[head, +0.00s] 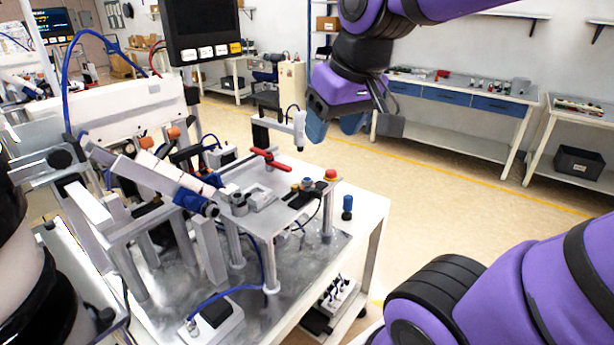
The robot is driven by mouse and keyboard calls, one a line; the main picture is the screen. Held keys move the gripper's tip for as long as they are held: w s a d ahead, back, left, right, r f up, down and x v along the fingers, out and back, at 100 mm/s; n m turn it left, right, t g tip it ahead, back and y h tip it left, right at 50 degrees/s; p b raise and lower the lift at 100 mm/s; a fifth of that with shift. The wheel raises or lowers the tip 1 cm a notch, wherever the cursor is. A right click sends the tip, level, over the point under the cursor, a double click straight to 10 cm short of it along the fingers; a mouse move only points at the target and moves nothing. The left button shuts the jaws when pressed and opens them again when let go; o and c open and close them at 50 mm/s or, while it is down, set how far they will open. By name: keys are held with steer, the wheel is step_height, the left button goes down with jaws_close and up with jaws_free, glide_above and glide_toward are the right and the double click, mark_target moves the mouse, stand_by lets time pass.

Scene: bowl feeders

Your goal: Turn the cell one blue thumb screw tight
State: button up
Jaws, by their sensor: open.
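A small blue knob (308,183) sits on the fixture plate, left of a red button. A separate upright blue cylinder (347,207) stands at the right edge of the white bench. I cannot tell for certain which of these is the cell one blue thumb screw, or how tight it is. My gripper (350,130) is purple and dark grey with blue inside the jaws. It hangs open and apart from everything, above and to the right of the fixture plate. Nothing shows between its fingers.
The fixture plate (275,185) carries a red toggle handle (268,158), a red button (330,175) and a grey upright post with an arm. A dark screen (203,28) hangs above. Open floor lies to the right, before a side bench (455,120).

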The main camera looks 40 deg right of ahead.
steer(key=w+d+f+m+g, duration=0.1)
steer(key=w+d+f+g, duration=0.2)
steer(key=w, duration=0.8)
steer(key=m+g, duration=0.1)
glide_toward(307, 179)
step_height(307, 179, down, 9)
steer(key=shift+w+a+r, duration=0.1)
